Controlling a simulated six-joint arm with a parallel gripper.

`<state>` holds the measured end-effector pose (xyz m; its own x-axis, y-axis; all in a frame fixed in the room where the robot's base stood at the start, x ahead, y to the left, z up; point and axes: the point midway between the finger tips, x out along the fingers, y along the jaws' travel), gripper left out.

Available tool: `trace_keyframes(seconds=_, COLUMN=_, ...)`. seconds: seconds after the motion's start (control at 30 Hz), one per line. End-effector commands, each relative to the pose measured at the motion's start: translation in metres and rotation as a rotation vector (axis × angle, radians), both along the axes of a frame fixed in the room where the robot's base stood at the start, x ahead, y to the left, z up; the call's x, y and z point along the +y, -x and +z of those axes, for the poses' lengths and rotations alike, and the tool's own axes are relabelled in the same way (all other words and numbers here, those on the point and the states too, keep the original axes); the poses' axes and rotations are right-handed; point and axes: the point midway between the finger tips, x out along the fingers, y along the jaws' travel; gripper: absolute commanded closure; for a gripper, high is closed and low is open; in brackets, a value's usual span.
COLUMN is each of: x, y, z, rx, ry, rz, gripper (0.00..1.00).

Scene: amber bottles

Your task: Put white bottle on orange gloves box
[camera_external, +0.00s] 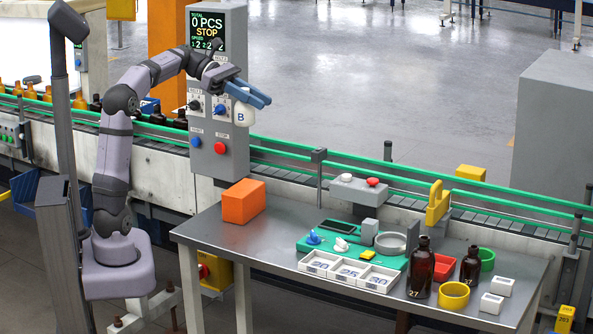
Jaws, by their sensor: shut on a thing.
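My gripper (259,97), with blue fingers, is raised in front of the grey control panel in the picture. It is shut on a white bottle (241,116) marked with a dark "B". The bottle hangs below the fingers, and its upper part is hidden behind them. An orange box (244,202), the gloves box, sits on the left end of the metal table. Its top looks bare. The bottle is held well above the box, apart from it.
The metal table (221,241) is clear around the orange box. A green mat (309,243), white trays (349,271), brown bottles (421,268) and coloured rings (453,296) occupy its middle and right. The control panel (219,160) and conveyor rails (290,163) stand behind.

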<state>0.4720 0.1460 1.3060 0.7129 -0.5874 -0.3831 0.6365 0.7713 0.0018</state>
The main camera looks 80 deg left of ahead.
Motion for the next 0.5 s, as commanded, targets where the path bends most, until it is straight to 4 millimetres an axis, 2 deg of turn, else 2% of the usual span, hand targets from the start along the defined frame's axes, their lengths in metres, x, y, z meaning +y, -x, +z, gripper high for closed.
trace_keyframes(seconds=0.03, x=0.018, y=0.000, z=0.026, rx=-0.003, ry=-0.002, rz=0.028, gripper=1.00)
trace_keyframes(seconds=0.13, x=0.036, y=-0.001, z=0.047, rx=-0.003, ry=-0.003, rz=0.063, gripper=1.00)
trace_keyframes(seconds=0.43, x=0.035, y=-0.001, z=0.089, rx=-0.003, ry=-0.002, rz=0.103, gripper=1.00)
trace_keyframes(seconds=0.5, x=0.034, y=0.000, z=0.090, rx=0.000, ry=0.001, rz=0.121, gripper=1.00)
